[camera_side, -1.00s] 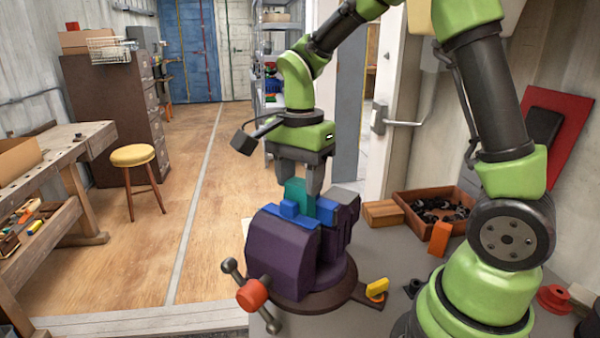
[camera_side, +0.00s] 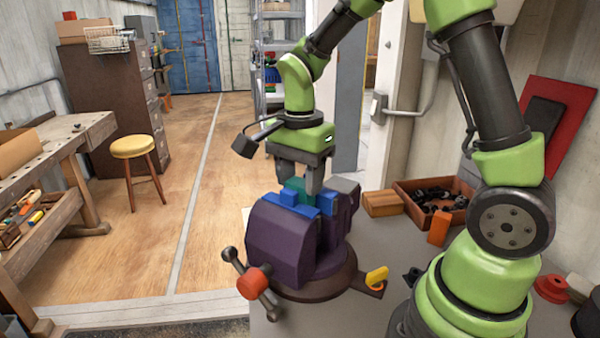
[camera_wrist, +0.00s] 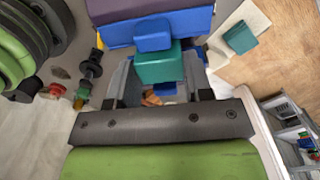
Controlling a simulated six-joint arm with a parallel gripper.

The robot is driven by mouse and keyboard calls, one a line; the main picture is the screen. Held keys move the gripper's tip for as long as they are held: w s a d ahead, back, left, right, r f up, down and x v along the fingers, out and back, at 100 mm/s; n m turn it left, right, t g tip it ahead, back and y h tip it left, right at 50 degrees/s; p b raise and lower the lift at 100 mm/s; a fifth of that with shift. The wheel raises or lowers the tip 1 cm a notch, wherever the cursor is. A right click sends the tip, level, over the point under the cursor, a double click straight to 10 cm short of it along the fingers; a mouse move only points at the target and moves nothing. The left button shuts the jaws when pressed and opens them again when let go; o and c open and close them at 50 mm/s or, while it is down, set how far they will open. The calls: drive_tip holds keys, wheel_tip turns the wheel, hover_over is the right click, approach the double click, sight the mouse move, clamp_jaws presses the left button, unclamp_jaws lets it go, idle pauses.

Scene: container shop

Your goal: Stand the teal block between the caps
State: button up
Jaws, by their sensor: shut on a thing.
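The purple vise (camera_side: 283,240) stands on the bench with blue caps (camera_side: 307,211) on its jaws; one cap (camera_wrist: 182,22) also shows in the wrist view. My gripper (camera_side: 300,186) points down over the vise, shut on the teal block (camera_side: 295,184). The wrist view shows the teal block (camera_wrist: 158,68) between my fingertips, beside the near cap's raised blue tab (camera_wrist: 152,36). The block is low at the caps and looks upright in the side view. Its lower end is hidden by the cap and vise jaw, so I cannot tell whether it touches anything below.
A second teal piece (camera_wrist: 241,38) lies on a pale sheet beside the vise. A wooden tray (camera_side: 430,205) of dark parts, a wooden block (camera_side: 382,203) and an orange block (camera_side: 438,227) stand to the right. The vise handle (camera_side: 262,292) sticks out in front.

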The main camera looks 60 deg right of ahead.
drive_tip(key=shift+f, duration=0.15)
drive_tip(key=o, duration=1.3)
drive_tip(key=shift+c, duration=0.2)
wheel_tip(320, 180, up, 5)
drive_tip(key=shift+r, duration=0.5)
